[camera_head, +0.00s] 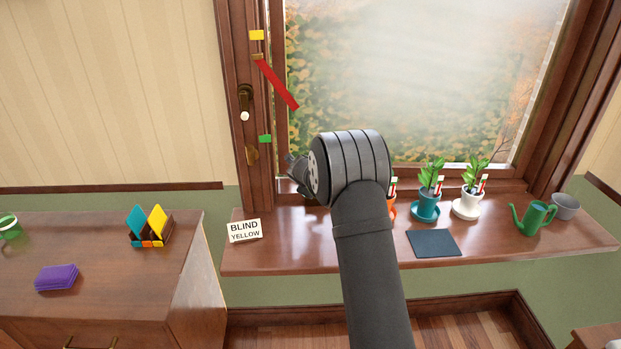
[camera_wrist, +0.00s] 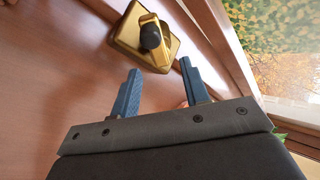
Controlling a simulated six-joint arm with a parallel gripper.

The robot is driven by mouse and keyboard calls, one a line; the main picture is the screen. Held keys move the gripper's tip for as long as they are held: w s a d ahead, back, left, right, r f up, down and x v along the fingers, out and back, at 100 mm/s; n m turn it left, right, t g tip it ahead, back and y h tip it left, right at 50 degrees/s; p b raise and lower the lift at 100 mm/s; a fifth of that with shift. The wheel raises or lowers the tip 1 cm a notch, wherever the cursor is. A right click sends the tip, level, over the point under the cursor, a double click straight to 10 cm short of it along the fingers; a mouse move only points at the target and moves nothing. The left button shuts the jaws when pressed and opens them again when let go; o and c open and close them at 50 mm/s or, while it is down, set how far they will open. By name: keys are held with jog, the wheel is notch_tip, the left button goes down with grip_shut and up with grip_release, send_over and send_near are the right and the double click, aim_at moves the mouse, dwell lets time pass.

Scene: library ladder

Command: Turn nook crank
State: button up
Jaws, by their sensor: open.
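The crank shows in the wrist view as a square brass base (camera_wrist: 125,38) with a short brass arm and a dark round knob (camera_wrist: 151,37). It sits on the wooden window sill, ahead of my gripper (camera_wrist: 160,78). The two blue fingers are apart with nothing between them, and the knob is beyond their tips, not touched. In the head view my arm hides the crank and most of my gripper. A card (camera_head: 245,231) on the sill reads "BLIND YELLOW". A red pointer (camera_head: 277,84) on the window frame slants down right between a yellow marker (camera_head: 257,35) and a green marker (camera_head: 265,139).
Potted plants on saucers (camera_head: 428,211), a dark mat (camera_head: 434,243), a green watering can (camera_head: 533,216) and a grey pot (camera_head: 566,206) occupy the sill's right side. A brass handle (camera_head: 245,103) is on the frame. A cabinet (camera_head: 95,270) stands left. The sill beside the card is clear.

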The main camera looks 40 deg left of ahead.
jog(key=v, duration=1.4)
